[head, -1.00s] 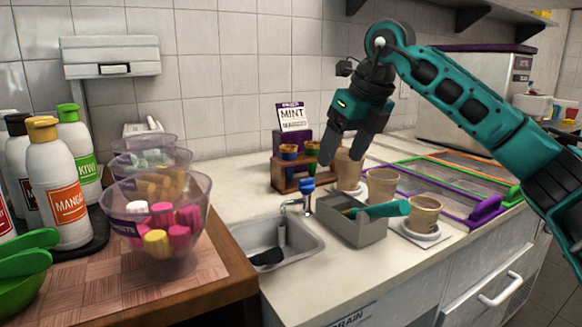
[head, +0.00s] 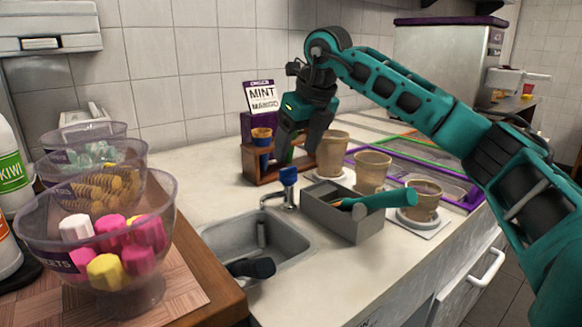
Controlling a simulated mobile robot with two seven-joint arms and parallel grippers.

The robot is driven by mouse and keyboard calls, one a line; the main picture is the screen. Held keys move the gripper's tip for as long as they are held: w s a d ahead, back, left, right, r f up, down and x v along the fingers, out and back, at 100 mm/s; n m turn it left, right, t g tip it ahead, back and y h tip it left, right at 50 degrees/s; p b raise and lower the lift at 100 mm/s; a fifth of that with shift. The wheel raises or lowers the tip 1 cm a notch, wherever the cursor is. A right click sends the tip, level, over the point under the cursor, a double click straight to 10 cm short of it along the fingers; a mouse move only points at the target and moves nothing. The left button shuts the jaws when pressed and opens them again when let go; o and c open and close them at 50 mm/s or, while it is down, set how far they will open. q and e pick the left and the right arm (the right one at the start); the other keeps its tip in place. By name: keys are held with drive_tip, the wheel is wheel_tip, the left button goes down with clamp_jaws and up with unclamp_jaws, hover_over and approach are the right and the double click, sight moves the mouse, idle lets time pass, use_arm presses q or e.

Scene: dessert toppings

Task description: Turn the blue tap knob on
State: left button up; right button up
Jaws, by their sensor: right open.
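The blue tap knob (head: 289,176) sits on top of the small silver tap (head: 280,196) at the back edge of the sink (head: 258,238). My right gripper (head: 297,160) is open, pointing down, in front of the wooden cone rack. Its fingertips appear just above and behind the knob in the picture. I cannot tell how far apart in depth they are, and I see no contact. Nothing shows between the fingers except the rack behind. My left gripper is not in view.
A grey metal bin (head: 343,219) with a teal-handled scoop (head: 380,201) stands right of the tap. A wooden rack (head: 263,162) and mint sign (head: 262,97) are behind. Clear bowls (head: 60,215) of toppings crowd the left.

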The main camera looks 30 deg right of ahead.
sight(289, 168)
drive_tip(key=shift+b+x, duration=0.35)
drive_tip(key=shift+x, duration=2)
drive_tip(key=c, duration=1.1)
